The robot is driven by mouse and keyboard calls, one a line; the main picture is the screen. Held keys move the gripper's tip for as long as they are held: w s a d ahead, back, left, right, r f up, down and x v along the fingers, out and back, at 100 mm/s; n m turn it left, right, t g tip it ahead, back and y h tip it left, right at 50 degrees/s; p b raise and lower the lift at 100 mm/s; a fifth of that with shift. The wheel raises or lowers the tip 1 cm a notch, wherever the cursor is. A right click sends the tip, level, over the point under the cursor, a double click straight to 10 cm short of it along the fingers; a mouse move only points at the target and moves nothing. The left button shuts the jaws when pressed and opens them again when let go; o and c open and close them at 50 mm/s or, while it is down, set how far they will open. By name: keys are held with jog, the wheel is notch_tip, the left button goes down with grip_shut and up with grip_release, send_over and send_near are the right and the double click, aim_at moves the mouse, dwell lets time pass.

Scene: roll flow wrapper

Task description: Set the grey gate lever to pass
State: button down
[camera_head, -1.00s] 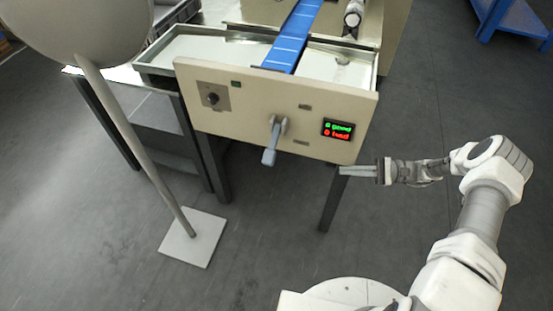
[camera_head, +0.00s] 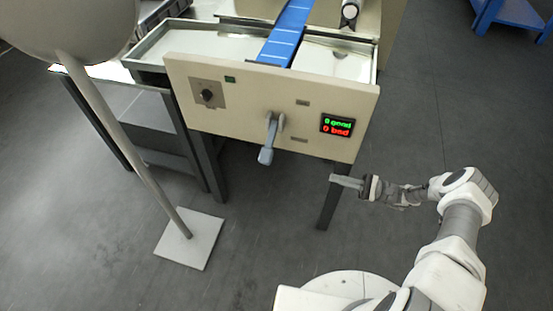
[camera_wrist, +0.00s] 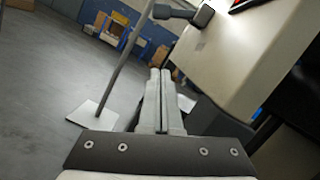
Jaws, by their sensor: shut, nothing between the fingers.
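The grey gate lever (camera_head: 268,140) is mounted on the cream front panel (camera_head: 215,120) of the machine. In the head view its handle hangs down and slightly left from its pivot. My gripper (camera_head: 333,179) is shut and empty, to the right of the lever and a little lower, apart from it, by the panel's lower right corner. In the wrist view the shut fingers (camera_wrist: 160,72) point ahead, and the lever (camera_wrist: 175,12) shows above them at the top, sticking out leftward from the panel. Any pass marking is too small to read.
The panel carries a black knob (camera_head: 207,95) and a display (camera_head: 338,125) reading 0 good, 0 bad. A blue conveyor (camera_head: 283,38) runs behind. A pole on a white base plate (camera_head: 189,239) stands at the left. Floor in front of the panel is clear.

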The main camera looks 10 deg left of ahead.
aim_at(270, 143)
jog(key=s+r+x, duration=0.1)
jog(key=x, duration=0.9)
jog(key=r+x, duration=0.2)
jog(key=x, duration=0.8)
jog(key=shift+s+r+p, duration=0.25)
jog(key=shift+s+p, duration=0.05)
jog(key=shift+s, duration=0.1)
jog(key=shift+s+d, duration=0.1)
jog(key=shift+d, duration=0.05)
jog(key=shift+s+r+m, duration=0.15)
jog(key=shift+r+m, duration=0.05)
jog(key=shift+m, duration=0.2)
